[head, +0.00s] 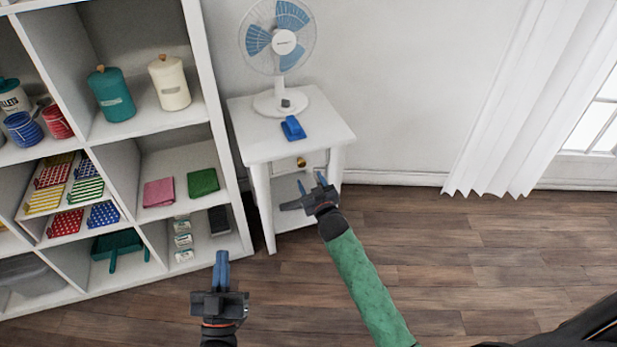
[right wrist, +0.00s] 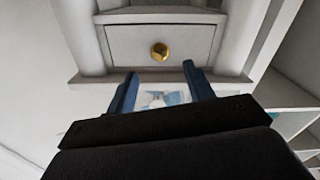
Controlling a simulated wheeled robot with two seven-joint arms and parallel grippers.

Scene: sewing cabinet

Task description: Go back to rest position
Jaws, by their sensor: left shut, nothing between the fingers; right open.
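My left gripper (head: 222,271) is shut and empty, low in the head view, over the floor in front of the shelf. My right gripper (head: 312,183) is open and empty, in front of the small white side table (head: 257,148). Its two blue fingers also show in the right wrist view (right wrist: 160,88). The table's drawer (right wrist: 130,43) has a round gold knob (right wrist: 159,51) just beyond these fingers, apart from them. In the head view the knob (head: 301,162) shows just above the right gripper.
A white fan (head: 284,45) and a blue object (head: 293,128) stand on the table. A white shelf (head: 209,75) with canisters, folded cloths and boxes fills the left. A white curtain (head: 530,100) hangs at the right. The wooden floor (head: 480,260) at the right is clear.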

